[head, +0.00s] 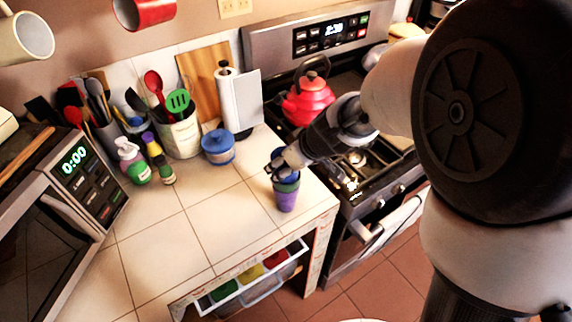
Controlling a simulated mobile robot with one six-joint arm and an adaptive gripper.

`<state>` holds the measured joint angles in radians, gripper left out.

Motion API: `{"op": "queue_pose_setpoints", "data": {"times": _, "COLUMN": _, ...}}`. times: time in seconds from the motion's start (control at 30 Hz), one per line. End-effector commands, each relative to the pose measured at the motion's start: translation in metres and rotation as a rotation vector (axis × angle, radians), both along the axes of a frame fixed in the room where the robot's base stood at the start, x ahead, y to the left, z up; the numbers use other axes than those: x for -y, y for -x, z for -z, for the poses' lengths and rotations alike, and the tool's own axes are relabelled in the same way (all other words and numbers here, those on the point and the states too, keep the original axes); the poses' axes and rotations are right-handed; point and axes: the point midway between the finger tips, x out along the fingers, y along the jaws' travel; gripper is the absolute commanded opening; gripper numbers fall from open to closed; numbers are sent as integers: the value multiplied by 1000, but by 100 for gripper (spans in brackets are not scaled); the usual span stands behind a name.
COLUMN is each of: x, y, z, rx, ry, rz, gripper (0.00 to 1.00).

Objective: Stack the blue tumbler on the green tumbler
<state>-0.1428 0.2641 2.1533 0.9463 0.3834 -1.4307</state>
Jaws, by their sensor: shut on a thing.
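My gripper (277,170) is shut on the blue tumbler (287,180) near the right front part of the tiled counter. The blue tumbler's dark blue upper part shows just below and beside the fingers, which partly cover it. Directly under it is a purple tumbler (287,200), upright on the counter. The two line up as one column, and I cannot tell whether the blue one is fully seated. A green tumbler cannot be made out clearly; any green between the blue and the purple is too small to tell.
A red kettle (308,100) sits on the stove to the right. The counter's front edge is close to the tumblers. Tiles to the left are clear.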

Motion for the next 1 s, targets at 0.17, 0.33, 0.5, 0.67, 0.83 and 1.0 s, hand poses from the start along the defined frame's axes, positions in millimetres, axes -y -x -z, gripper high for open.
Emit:
{"op": "queue_pose_setpoints", "data": {"times": 0.17, "x": 0, "y": 1, "z": 2, "rx": -5, "ry": 2, "rz": 0, "gripper": 69}}
{"op": "queue_pose_setpoints", "data": {"times": 0.33, "x": 0, "y": 1, "z": 2, "rx": -4, "ry": 1, "rz": 0, "gripper": 80}}
{"op": "queue_pose_setpoints", "data": {"times": 0.5, "x": 0, "y": 1, "z": 1, "rx": -3, "ry": 1, "rz": 0, "gripper": 81}}
{"op": "queue_pose_setpoints", "data": {"times": 0.67, "x": 0, "y": 1, "z": 1, "rx": -3, "ry": 1, "rz": 0, "gripper": 81}}
{"op": "queue_pose_setpoints", "data": {"times": 0.83, "x": 0, "y": 1, "z": -6, "rx": -4, "ry": 1, "rz": 1, "gripper": 81}}
{"op": "queue_pose_setpoints", "data": {"times": 1.0, "x": 6, "y": 6, "z": -30, "rx": 3, "ry": 0, "rz": 1, "gripper": 81}}
